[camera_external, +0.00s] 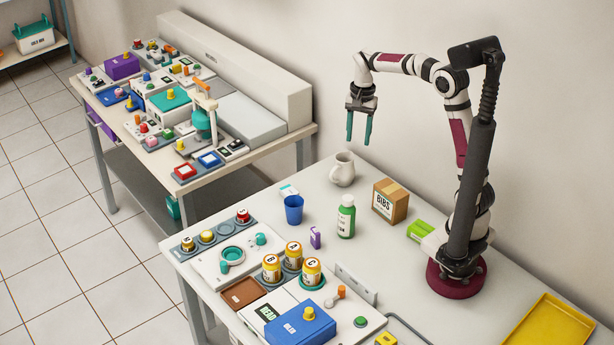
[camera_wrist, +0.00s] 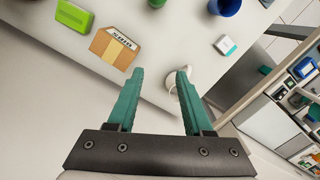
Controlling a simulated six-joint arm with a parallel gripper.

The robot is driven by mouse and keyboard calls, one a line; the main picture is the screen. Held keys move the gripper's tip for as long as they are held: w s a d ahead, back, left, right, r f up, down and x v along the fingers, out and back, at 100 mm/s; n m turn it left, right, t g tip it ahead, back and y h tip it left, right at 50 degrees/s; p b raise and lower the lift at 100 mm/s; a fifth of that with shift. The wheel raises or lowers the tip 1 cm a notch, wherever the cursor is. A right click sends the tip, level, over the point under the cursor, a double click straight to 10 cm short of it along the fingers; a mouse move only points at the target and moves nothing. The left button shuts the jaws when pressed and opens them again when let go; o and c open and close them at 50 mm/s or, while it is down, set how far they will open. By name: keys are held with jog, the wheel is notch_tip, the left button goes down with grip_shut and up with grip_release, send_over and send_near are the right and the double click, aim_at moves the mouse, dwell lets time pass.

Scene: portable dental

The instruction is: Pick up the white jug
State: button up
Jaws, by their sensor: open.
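The white jug (camera_external: 342,169) stands upright near the back edge of the near table in the external view, its handle towards the left. My gripper (camera_external: 358,140) is above the table, up and slightly right of the jug in that picture, fingers pointing down. Its two green fingers are apart with nothing between them. In the wrist view the jug (camera_wrist: 178,80) shows beyond the fingertips, close to the right finger, which hides part of it. My gripper (camera_wrist: 158,72) is not touching the jug there, as far as I can tell.
Near the jug are a cardboard BIBS box (camera_external: 390,201), a green bottle (camera_external: 346,216), a blue cup (camera_external: 293,209) and a small white box (camera_external: 288,191). A green pack (camera_external: 420,231) lies near my base. A wall stands behind the table.

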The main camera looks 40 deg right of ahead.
aim_at(333, 172)
jog(key=w+f+m, duration=0.3)
jog(key=w+f, duration=0.4)
jog(key=w, duration=0.4)
jog(key=shift+h, duration=0.3)
jog(key=f, duration=1.5)
jog(key=shift+s+d+f, duration=0.25)
jog(key=shift+s+d, duration=0.05)
grip_shut()
